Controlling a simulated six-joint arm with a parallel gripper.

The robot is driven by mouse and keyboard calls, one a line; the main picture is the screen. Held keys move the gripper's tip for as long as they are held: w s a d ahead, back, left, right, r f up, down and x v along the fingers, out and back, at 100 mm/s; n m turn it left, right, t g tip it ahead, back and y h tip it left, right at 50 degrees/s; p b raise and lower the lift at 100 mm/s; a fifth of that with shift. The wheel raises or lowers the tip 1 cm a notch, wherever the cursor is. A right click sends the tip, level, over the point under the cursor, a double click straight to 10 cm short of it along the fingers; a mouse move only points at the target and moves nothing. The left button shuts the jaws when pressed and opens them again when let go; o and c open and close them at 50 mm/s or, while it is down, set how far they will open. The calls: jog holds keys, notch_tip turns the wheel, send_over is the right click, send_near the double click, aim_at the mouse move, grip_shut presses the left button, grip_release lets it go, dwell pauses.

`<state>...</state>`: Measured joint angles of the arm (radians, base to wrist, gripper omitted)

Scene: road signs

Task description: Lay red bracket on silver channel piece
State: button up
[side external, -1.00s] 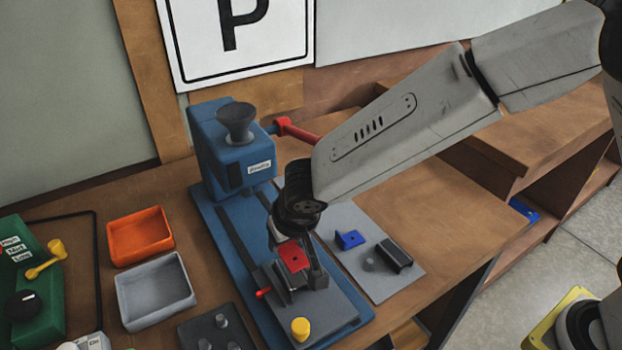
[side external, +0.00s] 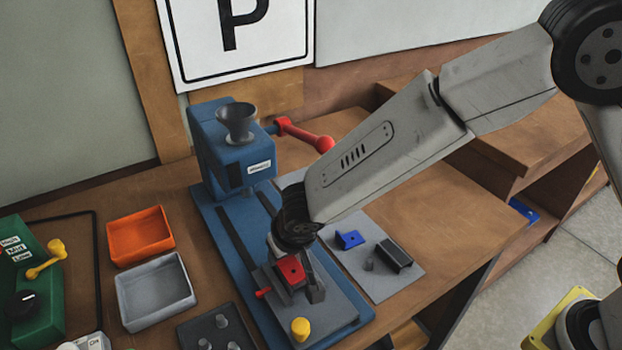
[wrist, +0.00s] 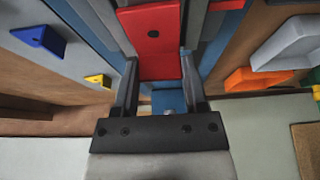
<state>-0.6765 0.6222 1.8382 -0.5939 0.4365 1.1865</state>
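The red bracket (side external: 290,271) is over the clamp on the blue press base, and its upper face with a dark hole shows. In the wrist view the bracket (wrist: 152,40) lies between the two dark fingers of my gripper (wrist: 159,62), which is shut on it. In the side view one finger stands at the bracket's right side; the other is mostly hidden. Grey metal in the clamp shows just under and beside the bracket. The silver channel piece is largely covered there, and I cannot tell whether the bracket touches it.
The blue press (side external: 231,150) with its red-knobbed lever (side external: 303,134) stands behind. A yellow knob (side external: 300,329) is in front. A grey plate (side external: 385,283) with blue and black parts lies right. Orange (side external: 140,235) and grey (side external: 155,290) trays are left.

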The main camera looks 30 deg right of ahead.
aim_at(299, 278)
jog(key=o, duration=0.4)
jog(key=shift+r, duration=0.1)
jog(key=v, duration=1.2)
dwell(0.6)
jog(key=s+d+f, duration=0.2)
jog(key=s+d, duration=0.1)
jog(key=d, duration=0.6)
jog(key=s+d+f+g, duration=0.1)
jog(key=s+d+f, duration=0.1)
jog(key=d, duration=0.7)
jog(key=s+d+f, duration=0.3)
jog(key=s+d, duration=0.1)
jog(key=d, duration=0.6)
jog(key=shift+g, duration=0.4)
